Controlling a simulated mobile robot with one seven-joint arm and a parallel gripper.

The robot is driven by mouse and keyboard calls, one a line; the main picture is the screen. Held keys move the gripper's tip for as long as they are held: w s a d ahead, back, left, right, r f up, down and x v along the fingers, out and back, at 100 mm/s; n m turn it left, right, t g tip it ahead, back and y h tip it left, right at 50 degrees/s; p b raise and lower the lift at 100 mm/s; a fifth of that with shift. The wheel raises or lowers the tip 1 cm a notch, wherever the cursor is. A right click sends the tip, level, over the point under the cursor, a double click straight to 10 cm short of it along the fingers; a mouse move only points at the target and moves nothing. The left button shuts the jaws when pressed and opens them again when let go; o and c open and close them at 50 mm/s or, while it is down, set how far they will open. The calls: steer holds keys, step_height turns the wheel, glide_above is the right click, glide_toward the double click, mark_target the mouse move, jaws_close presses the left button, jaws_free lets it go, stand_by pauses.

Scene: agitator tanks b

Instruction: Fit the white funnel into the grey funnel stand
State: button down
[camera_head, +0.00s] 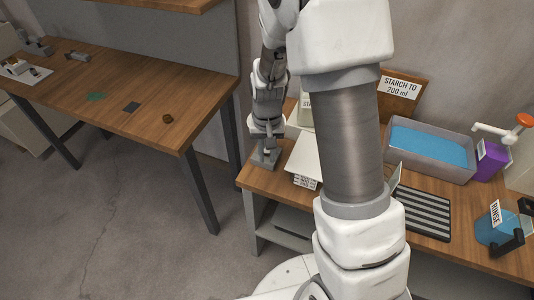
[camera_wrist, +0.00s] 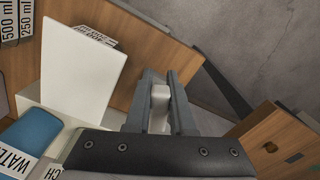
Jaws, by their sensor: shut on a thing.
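My gripper (camera_wrist: 161,78) shows in the wrist view with its two grey fingers shut on a narrow white piece (camera_wrist: 160,98), which looks like part of the white funnel. Pale surfaces show on both sides of the fingers, but I cannot tell whether they belong to it. In the head view my gripper (camera_head: 265,156) is at the left end of the right-hand bench, low over its top or edge. The held piece is mostly hidden there. I cannot clearly pick out the grey funnel stand in either view; my arm covers the middle of the bench.
A white panel (camera_head: 305,158) stands close right of my gripper. Farther right are a grey basin (camera_head: 425,172) with blue inside, a purple bottle (camera_head: 491,160), a striped rack (camera_head: 428,213) and a blue RINSE vessel (camera_head: 496,228). Another wooden table (camera_head: 165,90) stands left, across open floor.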

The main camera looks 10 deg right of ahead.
steer(key=shift+f+b, duration=2.15)
steer(key=shift+f, duration=0.65)
steer(key=shift+f+b, duration=0.95)
steer(key=shift+f, duration=0.25)
steer(key=c, duration=0.7)
jaws_free()
steer(key=shift+r, duration=0.1)
step_height(320, 180, up, 16)
steer(key=p, duration=0.2)
steer(key=shift+r+p, duration=0.25)
steer(key=shift+p, duration=0.05)
steer(key=shift+s+r, duration=0.1)
steer(key=shift+r, duration=0.55)
steer(key=s+d+r+n+t+p, duration=0.1)
steer(key=s+r+t, duration=0.1)
steer(key=s+r, duration=0.4)
steer(key=s+d+r+n+t, duration=0.1)
steer(key=s+r+t, duration=0.2)
steer(key=s+r, duration=0.4)
steer(key=s, duration=0.5)
steer(key=shift+r+n+t+p, duration=0.15)
steer(key=shift+n+t+p, duration=0.15)
steer(key=shift+p, duration=0.1)
